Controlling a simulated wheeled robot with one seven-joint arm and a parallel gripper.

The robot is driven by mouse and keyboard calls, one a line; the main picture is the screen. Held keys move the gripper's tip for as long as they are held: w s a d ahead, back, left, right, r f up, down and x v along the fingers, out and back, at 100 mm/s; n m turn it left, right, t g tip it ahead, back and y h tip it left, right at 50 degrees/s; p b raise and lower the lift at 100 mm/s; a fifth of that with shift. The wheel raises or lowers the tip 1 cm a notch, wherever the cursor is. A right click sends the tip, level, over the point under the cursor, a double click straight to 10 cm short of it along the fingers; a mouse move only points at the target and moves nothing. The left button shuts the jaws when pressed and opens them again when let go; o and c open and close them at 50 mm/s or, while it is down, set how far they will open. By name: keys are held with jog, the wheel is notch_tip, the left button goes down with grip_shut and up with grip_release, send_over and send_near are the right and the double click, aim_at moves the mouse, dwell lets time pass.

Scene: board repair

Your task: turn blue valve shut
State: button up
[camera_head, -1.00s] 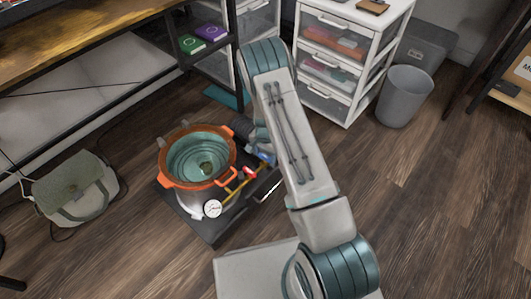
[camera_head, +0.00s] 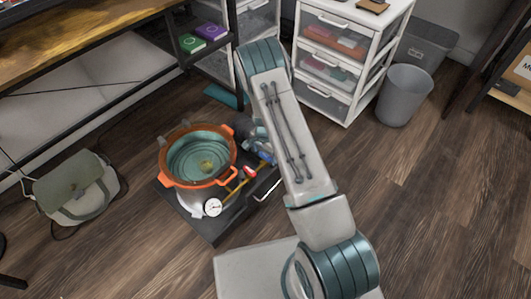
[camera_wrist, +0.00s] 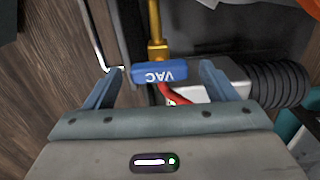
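The blue valve handle (camera_wrist: 160,73), marked VAC, shows in the wrist view between the two fingers of my gripper (camera_wrist: 160,80). The fingers are spread, with a gap on each side of the handle. The handle lies across the line of the brass pipe (camera_wrist: 154,25). In the head view the blue handle (camera_head: 266,158) is a small patch beside my arm, at the right of the pot. A red valve handle (camera_head: 249,172) sits on the same brass pipe; a red handle (camera_wrist: 173,95) also shows in the wrist view. My gripper is mostly hidden behind my arm in the head view.
An orange-rimmed pot (camera_head: 163,172) with a pressure gauge (camera_head: 213,207) stands on a dark platform (camera_head: 205,226). A ribbed black hose (camera_wrist: 277,85) is close at right in the wrist view. A green bag (camera_head: 75,187), white drawers (camera_head: 325,70) and grey bin (camera_head: 404,95) stand around; floor at right is clear.

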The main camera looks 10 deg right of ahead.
notch_tip(320, 180, up, 14)
jog(key=p, duration=0.4)
jog(key=shift+p, duration=0.3)
dwell(0.4)
notch_tip(320, 180, up, 17)
jog(key=n+p, duration=0.2)
jog(key=p, duration=0.5)
send_over(265, 155)
jog(key=s, duration=0.2)
jog(key=s+a+r+n+t+y+p, duration=0.1)
jog(key=s+r+p, duration=0.2)
jog(key=r, duration=0.5)
jog(key=s+r+n+p, duration=0.1)
jog(key=s+r+p, duration=0.2)
jog(key=r, duration=0.6)
jog(key=s+r+n+t+p, duration=0.1)
jog(key=s+r+n+p, duration=0.2)
jog(key=s+r+p, duration=0.4)
jog(key=s+d+r+n+h+p, duration=0.1)
jog(key=s+r+n+p, duration=0.2)
jog(key=s+r+p, duration=0.5)
jog(key=s+r, duration=0.4)
jog(key=r, duration=0.7)
jog(key=shift+s+d+n+t, duration=0.2)
jog(key=shift+s+n+t, duration=0.05)
jog(key=shift+n+t, duration=0.15)
